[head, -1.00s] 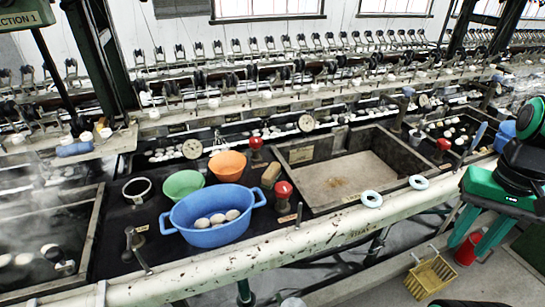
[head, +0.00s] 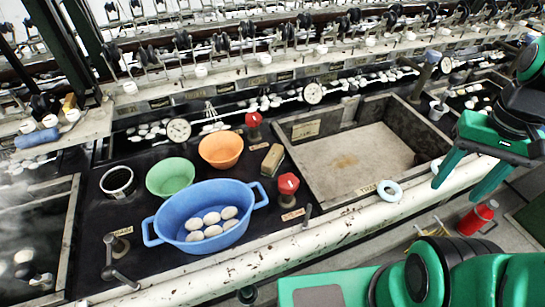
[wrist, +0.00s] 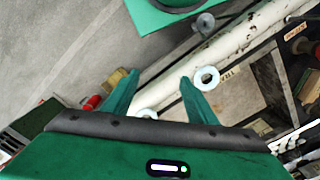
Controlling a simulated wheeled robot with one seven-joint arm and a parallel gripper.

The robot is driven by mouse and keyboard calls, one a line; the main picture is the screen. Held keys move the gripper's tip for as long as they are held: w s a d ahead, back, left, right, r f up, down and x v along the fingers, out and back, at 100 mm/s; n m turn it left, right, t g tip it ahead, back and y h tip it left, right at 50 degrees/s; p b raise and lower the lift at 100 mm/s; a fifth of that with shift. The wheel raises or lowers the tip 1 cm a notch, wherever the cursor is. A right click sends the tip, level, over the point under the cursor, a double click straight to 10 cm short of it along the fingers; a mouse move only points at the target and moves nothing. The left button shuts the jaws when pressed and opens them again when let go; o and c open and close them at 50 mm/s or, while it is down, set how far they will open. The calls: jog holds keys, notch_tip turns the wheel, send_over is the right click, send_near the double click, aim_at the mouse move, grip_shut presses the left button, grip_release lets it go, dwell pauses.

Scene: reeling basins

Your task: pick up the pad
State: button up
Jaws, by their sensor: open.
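The pad appears to be the small tan-brown block (head: 272,160) on the dark counter in the head view. It lies right of the orange bowl (head: 221,149), between two red-topped knobs and beside the sink's left wall. My gripper (head: 458,190) is at the right of the head view, above the pale front rail, with its green fingers apart and nothing between them. It is well to the right of the pad, across the sink. In the wrist view my gripper (wrist: 160,76) is also open and empty.
A blue basin (head: 167,218) with several white cocoons and a green bowl (head: 170,177) stand left of the pad. Red knobs (head: 288,184) (head: 253,120) rise near it. A rectangular sink (head: 345,165) lies between.

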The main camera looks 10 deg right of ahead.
jog(key=o, duration=0.3)
jog(key=w+a+n, duration=0.1)
jog(key=w, duration=0.2)
jog(key=w+a+r+n, duration=0.1)
jog(key=w+a+n, duration=0.3)
jog(key=w, duration=0.1)
jog(key=shift+w+a+r, duration=0.15)
jog(key=shift+w+r, duration=0.15)
jog(key=shift+r, duration=0.1)
jog(key=shift+o, duration=0.2)
jog(key=n+y, duration=0.1)
jog(key=n, duration=1.2)
send_near(273, 154)
jog(key=shift+s+f+t, duration=0.4)
jog(key=shift+s, duration=0.05)
notch_tip(273, 154, down, 3)
jog(key=shift+w+a+f, duration=0.15)
jog(key=shift+a+f, duration=0.05)
jog(key=shift+f, duration=0.05)
jog(key=shift+w+a+f, duration=0.1)
jog(key=shift+w+f, duration=0.05)
jog(key=shift+f, duration=1.35)
jog(key=shift+w+a+f, duration=0.1)
jog(key=shift+a+f, duration=0.05)
jog(key=shift+f, duration=1.35)
jog(key=c, duration=0.8)
jog(key=shift+r, duration=0.1)
